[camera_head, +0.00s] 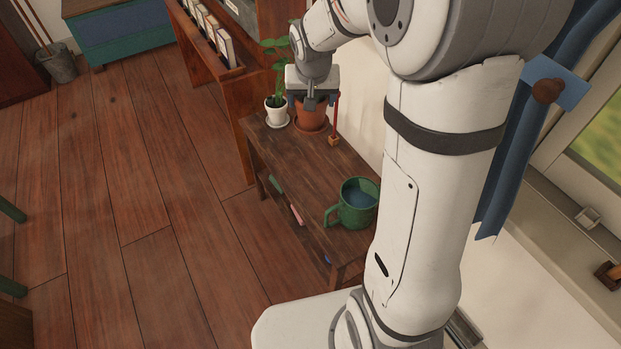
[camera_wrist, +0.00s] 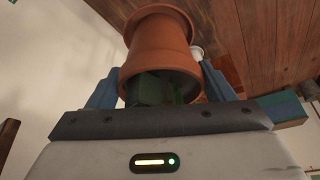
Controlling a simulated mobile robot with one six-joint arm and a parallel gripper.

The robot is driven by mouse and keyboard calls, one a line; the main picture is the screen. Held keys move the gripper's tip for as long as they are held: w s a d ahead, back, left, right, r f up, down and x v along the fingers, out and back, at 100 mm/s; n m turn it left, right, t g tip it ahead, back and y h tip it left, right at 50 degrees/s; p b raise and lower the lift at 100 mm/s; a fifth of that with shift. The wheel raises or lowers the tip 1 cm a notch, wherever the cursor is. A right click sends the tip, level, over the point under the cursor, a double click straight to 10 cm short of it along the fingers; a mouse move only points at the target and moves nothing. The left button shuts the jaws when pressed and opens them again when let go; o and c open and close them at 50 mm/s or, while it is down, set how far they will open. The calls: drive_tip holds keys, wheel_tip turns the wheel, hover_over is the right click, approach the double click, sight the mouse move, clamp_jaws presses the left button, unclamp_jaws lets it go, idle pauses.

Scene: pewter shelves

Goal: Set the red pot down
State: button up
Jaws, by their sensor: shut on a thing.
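The red pot (camera_head: 310,116) is a terracotta-coloured flowerpot at the far end of a dark wooden shelf table (camera_head: 292,163). My gripper (camera_head: 312,100) points down over it and hides its upper part. In the wrist view, the red pot (camera_wrist: 158,47) sits between my blue fingers (camera_wrist: 160,92), which are shut on it. Its rim is nearest the wrist, and dark green shows inside its mouth. The pot looks upright, low over the tabletop. I cannot tell whether its base touches the surface below.
A white pot (camera_head: 276,113) with a leafy plant stands close on the left. A thin red upright piece with a wooden block (camera_head: 334,140) stands close on the right. A green mug (camera_head: 354,206) is at the near end. The tabletop's middle is clear.

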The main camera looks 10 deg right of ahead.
drive_tip(key=shift+n, duration=0.7)
drive_tip(key=shift+w+f+b, duration=0.4)
drive_tip(key=shift+f+b, duration=1.45)
drive_tip(key=shift+f, duration=2.5)
drive_tip(key=shift+w+f+b, duration=0.45)
drive_tip(key=shift+f+b, duration=1.4)
drive_tip(key=shift+f, duration=2.55)
drive_tip(key=shift+w+f+b, duration=0.4)
drive_tip(key=shift+f+b, duration=1.45)
drive_tip(key=shift+f, duration=2.5)
drive_tip(key=shift+f, duration=0.2)
drive_tip(key=o, duration=1.6)
drive_tip(key=shift+c, duration=0.2)
